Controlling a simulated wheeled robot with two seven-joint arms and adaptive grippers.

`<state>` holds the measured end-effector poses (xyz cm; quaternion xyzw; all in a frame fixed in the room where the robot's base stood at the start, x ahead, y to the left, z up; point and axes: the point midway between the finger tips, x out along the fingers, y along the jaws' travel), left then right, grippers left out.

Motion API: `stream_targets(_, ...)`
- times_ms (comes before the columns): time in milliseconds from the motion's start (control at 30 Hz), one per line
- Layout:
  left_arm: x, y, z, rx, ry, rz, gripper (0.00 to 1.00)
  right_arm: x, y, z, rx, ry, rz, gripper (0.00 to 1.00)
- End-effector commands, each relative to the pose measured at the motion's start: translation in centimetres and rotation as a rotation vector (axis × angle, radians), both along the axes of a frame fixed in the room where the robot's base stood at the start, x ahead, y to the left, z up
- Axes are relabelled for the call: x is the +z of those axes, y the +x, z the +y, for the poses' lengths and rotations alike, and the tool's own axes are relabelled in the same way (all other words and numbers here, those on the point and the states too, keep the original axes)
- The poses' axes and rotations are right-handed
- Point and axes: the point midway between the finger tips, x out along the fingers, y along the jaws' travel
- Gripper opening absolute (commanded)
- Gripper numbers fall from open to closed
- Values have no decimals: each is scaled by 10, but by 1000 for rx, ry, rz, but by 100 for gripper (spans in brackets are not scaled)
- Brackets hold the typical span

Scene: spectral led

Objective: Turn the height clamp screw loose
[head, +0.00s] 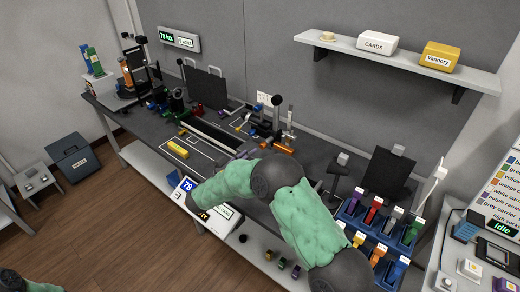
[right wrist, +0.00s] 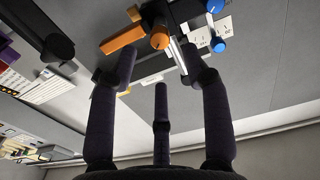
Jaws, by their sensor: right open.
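In the right wrist view my right gripper (right wrist: 160,76) is open, its dark fingers spread with nothing between them. Beyond its fingertips is a bench fixture with an orange round knob (right wrist: 159,38), an orange bar (right wrist: 122,39) and a blue knob (right wrist: 217,46). The fingers are apart from these knobs. I cannot tell for sure which knob is the height clamp screw. In the head view the orange bar (head: 283,148) lies by the upright posts (head: 277,115) at the middle of the bench. My right arm hides part of the bench there. My left gripper is out of view.
The dark bench (head: 215,125) carries a yellow block (head: 178,149) and several small devices at its left. Coloured carriers stand in a blue rack (head: 362,232) at the right. A wall shelf (head: 400,62) holds boxes above. A dark panel (head: 389,175) stands behind the rack.

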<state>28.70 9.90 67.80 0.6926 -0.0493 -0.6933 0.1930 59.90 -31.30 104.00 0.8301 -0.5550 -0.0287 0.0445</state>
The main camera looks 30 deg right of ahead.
Motion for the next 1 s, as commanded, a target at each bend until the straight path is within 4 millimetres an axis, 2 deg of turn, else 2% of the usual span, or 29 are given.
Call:
stream_targets(100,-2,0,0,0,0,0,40,-1,8,-21,-3,0,1,48)
stream_targets(300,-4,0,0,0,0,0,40,-1,19,-47,-1,1,3,48)
stream_targets(500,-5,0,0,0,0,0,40,-1,24,-58,0,0,3,48)
stream_targets(767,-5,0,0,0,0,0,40,-1,24,-59,1,1,4,48)
stream_targets(800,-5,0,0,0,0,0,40,-1,24,-59,1,1,4,46)
stream_targets(967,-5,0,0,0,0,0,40,-1,24,-59,1,1,4,0)
stream_targets(1000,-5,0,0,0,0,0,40,-1,24,-59,1,1,4,0)
